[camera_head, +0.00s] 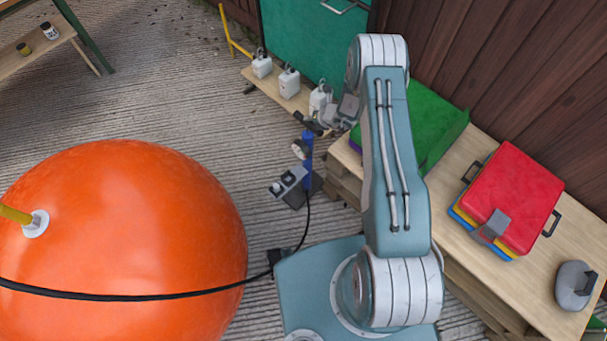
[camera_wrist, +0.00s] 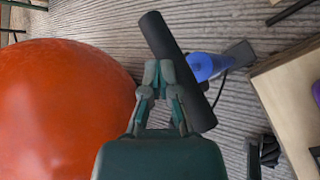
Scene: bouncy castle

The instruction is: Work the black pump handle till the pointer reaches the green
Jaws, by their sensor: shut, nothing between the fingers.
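The pump is a slim blue cylinder (camera_head: 308,158) standing on the ground, with its black handle (camera_head: 305,122) across the top. A small pale round dial (camera_head: 299,149) sits beside it; its pointer is too small to read. In the wrist view the black handle (camera_wrist: 170,48) slants across the picture, with the blue pump body (camera_wrist: 207,66) to its right. My gripper (camera_wrist: 158,72) is shut, its fingertips together at the handle, which passes behind them. I cannot tell whether they touch it. In the head view my gripper (camera_head: 325,121) is at the handle's right end, partly hidden by my arm.
A big orange inflated ball (camera_head: 130,240) fills the lower left, with a black hose (camera_head: 150,297) across it. A wooden bench (camera_head: 455,245) with a red case (camera_head: 514,195) stands at right. White weights (camera_head: 289,82) stand behind. Open ground lies left of the pump.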

